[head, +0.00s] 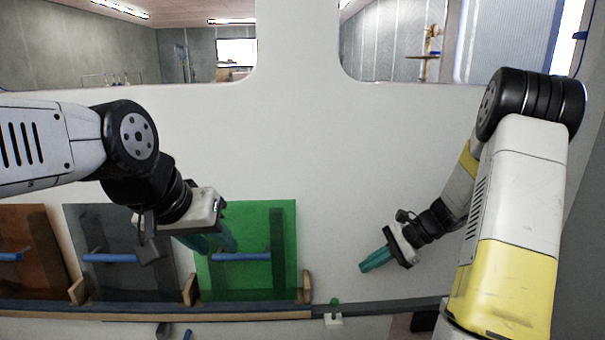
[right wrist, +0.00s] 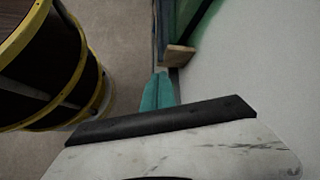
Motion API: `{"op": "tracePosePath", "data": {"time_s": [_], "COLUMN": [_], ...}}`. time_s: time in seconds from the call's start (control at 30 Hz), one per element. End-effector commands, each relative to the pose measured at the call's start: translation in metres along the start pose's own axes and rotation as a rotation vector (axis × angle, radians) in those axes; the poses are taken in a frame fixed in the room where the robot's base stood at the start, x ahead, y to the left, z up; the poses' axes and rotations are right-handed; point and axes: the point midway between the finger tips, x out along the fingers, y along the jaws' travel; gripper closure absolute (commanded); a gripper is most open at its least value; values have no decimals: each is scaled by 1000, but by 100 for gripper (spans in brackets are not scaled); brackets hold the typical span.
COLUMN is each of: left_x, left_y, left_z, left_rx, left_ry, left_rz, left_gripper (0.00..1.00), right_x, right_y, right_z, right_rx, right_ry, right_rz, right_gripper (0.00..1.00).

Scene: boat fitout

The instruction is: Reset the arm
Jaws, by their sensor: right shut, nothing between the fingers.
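My right gripper (head: 364,267) hangs in front of the white wall, right of the green panel, in the head view. Its teal fingers are together with nothing between them. They also show closed in the right wrist view (right wrist: 160,76). My left gripper (head: 212,248) is in front of the green panel (head: 278,222) near its blue bar (head: 243,257). Its teal fingers look spread apart, with nothing seen between them. I cannot tell whether it touches the panel.
A grey panel (head: 105,278) and a brown panel (head: 20,283) with blue bars stand left of the green one on a ledge (head: 225,315). A small green-topped piece (head: 334,302) sits at the ledge. The white wall (head: 300,130) above, between my arms, is clear.

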Motion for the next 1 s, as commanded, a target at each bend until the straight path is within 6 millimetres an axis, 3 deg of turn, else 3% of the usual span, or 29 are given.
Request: {"op": "tracePosePath", "data": {"time_s": [0.03,0.2,0.5,0.7,1.0], "left_x": [0,0,0,0,0], "left_y": [0,0,0,0,0], "left_z": [0,0,0,0,0], "left_rx": [0,0,0,0,0], "left_ry": [0,0,0,0,0], "left_rz": [0,0,0,0,0], "left_gripper": [64,64,64,64,64], "right_x": [-13,-47,-99,-127,-145], "right_y": [-2,8,51,86,112], "right_z": [26,94,188,225,242], "right_rx": [-95,-393,-908,-1218,-1438], "right_ry": [36,153,385,554,694], "right_rz": [22,104,213,260,288], "right_gripper": [100,100,100,100,100]}}
